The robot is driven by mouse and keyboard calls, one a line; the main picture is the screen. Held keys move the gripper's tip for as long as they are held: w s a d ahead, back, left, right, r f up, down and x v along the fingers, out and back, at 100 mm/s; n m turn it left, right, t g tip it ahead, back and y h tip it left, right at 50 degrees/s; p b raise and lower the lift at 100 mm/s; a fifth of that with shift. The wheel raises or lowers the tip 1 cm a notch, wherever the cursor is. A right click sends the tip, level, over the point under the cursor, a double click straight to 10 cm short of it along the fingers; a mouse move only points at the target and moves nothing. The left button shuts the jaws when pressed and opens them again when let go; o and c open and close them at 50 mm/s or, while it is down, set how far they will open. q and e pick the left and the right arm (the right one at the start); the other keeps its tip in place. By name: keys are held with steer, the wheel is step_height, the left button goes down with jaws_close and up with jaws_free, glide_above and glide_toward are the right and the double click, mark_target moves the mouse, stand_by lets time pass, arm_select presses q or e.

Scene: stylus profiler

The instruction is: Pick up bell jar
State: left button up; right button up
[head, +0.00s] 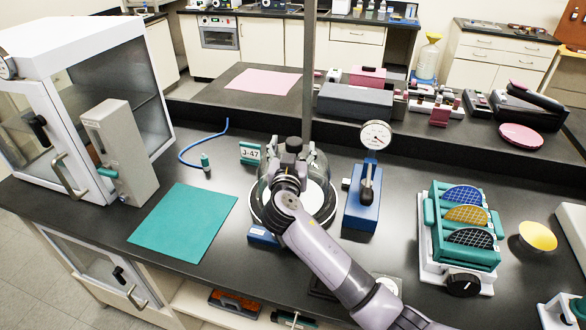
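The bell jar (327,181) is a clear glass dome standing upright on a round base with a white disc, near the middle of the black bench in the head view. My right arm reaches in from the lower right and covers much of the jar's front. My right gripper (293,148) is at the top of the jar, around or just in front of where its knob would be. The wrist hides the contact, so I cannot tell whether the fingers are closed on it. My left gripper is not in view.
A blue stand with a dial gauge (375,136) stands close right of the jar. A teal mat (184,220) lies left, and a wafer rack (461,228) stands right. A vertical post (309,70) rises behind.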

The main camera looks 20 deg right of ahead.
steer(key=shift+d+f, duration=0.1)
steer(key=shift+f, duration=0.1)
jaws_close()
stand_by(0.5)
steer(key=shift+r, duration=0.1)
